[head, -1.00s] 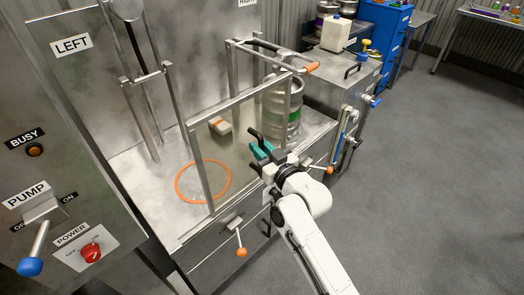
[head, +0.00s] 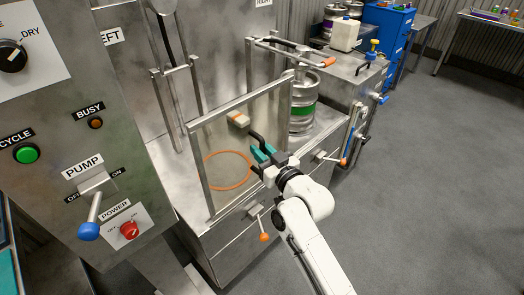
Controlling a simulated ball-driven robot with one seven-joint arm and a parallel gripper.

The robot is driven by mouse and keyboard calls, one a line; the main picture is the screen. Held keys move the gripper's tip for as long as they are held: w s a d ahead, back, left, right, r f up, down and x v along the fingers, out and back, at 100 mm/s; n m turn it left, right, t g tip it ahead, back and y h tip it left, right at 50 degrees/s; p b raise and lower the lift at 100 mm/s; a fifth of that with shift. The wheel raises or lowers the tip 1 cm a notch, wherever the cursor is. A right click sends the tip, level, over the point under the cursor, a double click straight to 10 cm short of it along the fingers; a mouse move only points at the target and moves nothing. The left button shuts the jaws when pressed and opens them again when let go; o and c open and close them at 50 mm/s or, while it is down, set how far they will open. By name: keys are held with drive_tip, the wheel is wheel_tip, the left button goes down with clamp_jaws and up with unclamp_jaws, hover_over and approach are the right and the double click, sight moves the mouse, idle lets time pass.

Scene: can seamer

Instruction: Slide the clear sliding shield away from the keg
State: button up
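The clear shield (head: 224,141) is a see-through panel in an upright metal frame. It stands along the front of the steel machine, over the orange ring on the deck. The keg (head: 303,104), silver with a green band, stands on the deck just right of the shield's right post, mostly uncovered. My gripper (head: 257,154), black with teal pads, is at the lower right part of the shield, left of and in front of the keg. I cannot tell whether it touches the shield, or how far its fingers are apart.
A control panel with a blue-knobbed pump lever (head: 92,212) stands at the left. An orange-knobbed lever (head: 263,237) juts from the machine front. The grey floor at the right is clear.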

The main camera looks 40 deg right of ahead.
drive_tip(key=shift+o, duration=1.4)
drive_tip(key=shift+a, duration=0.4)
drive_tip(key=shift+d, duration=0.15)
drive_tip(key=s+a+b, duration=0.1)
drive_tip(key=s, duration=0.9)
drive_tip(key=shift+s+a, duration=0.35)
drive_tip(key=shift+a, duration=0.05)
